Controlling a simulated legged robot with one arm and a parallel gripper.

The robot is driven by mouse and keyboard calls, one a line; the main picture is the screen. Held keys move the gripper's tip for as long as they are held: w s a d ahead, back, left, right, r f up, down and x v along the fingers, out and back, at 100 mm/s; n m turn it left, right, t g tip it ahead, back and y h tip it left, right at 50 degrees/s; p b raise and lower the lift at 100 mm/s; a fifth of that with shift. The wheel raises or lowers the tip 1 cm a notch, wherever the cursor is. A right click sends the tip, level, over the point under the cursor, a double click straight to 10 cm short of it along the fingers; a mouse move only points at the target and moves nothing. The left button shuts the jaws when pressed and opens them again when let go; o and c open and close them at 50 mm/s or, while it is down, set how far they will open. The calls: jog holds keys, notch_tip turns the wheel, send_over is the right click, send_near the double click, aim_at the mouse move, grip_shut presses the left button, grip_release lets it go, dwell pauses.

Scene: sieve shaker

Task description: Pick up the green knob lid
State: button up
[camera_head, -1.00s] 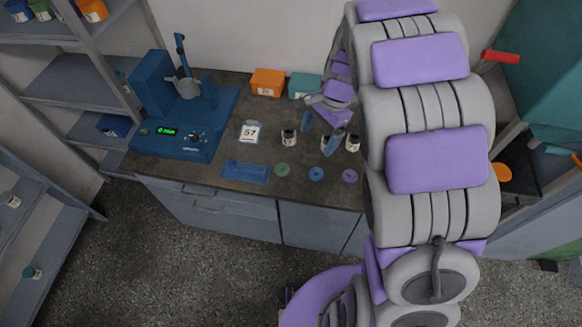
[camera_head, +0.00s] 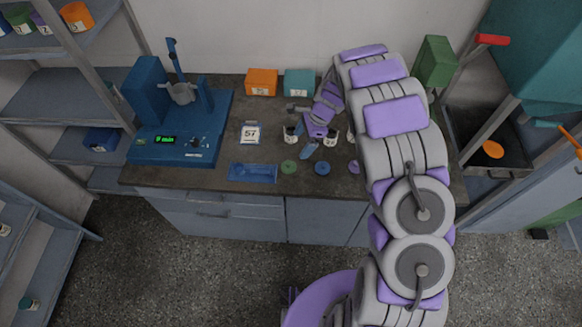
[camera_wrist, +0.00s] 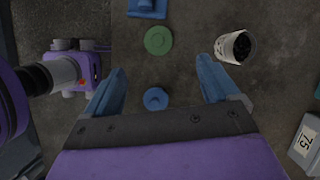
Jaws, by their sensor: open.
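The green knob lid (camera_head: 289,167) lies flat on the dark worktop, between a blue tray and the blue knob lid (camera_head: 323,168). In the wrist view the green lid (camera_wrist: 158,40) lies slightly beyond my fingertips, roughly between their lines. The blue lid (camera_wrist: 155,98) is closer, between my fingers. My gripper (camera_head: 302,143) is open and empty, with its two blue fingers apart over the worktop. It also shows in the wrist view (camera_wrist: 160,72). A purple lid (camera_head: 354,167) is partly hidden by my arm.
A cup with dark contents (camera_wrist: 236,46) stands close to my right finger in the wrist view. The blue tray (camera_head: 253,173) lies left of the green lid.

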send_over(289, 163)
jog(key=w+d, duration=0.1)
notch_tip(289, 163, down, 6)
jog(key=shift+r+b, duration=0.1)
jog(key=shift+b, duration=0.3)
jog(key=shift+s+d+f, duration=0.1)
jog(key=shift+d+f, duration=0.4)
jog(key=shift+d, duration=0.2)
jog(key=shift+s+f, duration=0.1)
jog(key=shift+f, duration=0.25)
jog(key=x, duration=0.2)
jog(key=b+x, duration=0.1)
jog(key=x, duration=0.1)
jog(key=shift+a+r, duration=0.1)
jog(key=shift+a, duration=0.35)
jog(key=shift+a+f, duration=0.3)
jog(key=shift+a, duration=0.05)
jog(key=shift+d+r, duration=0.1)
jog(key=shift+d, duration=0.35)
jog(key=shift+c, duration=0.4)
jog(key=shift+d, duration=0.3)
jog(key=c, duration=0.3)
jog(key=shift+s+a, duration=0.1)
jog(key=shift+a, duration=0.45)
jog(key=c, duration=0.7)
jog(key=shift+d, duration=0.15)
jog(key=shift+c, duration=0.2)
